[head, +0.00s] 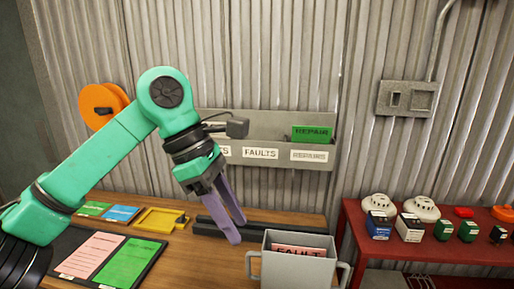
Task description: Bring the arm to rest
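My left arm (105,150) comes in from the left and bends down at its elbow. My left gripper (236,230) hangs over the wooden table, its two purple fingers pointing down and slightly right. The fingers show a gap between them and nothing is seen held. The fingertips are near the upper left of a grey two-handled bin (295,268). A pink card marked FAULT (299,252) stands in that bin. My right gripper is not in view.
A grey wall rack (235,127) with labels holds a green REPAIR card (312,134). Cards, a yellow tray (160,220) and a dark board (75,243) lie on the wooden table (195,262). A red table (365,240) at right bears detectors and small boxes.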

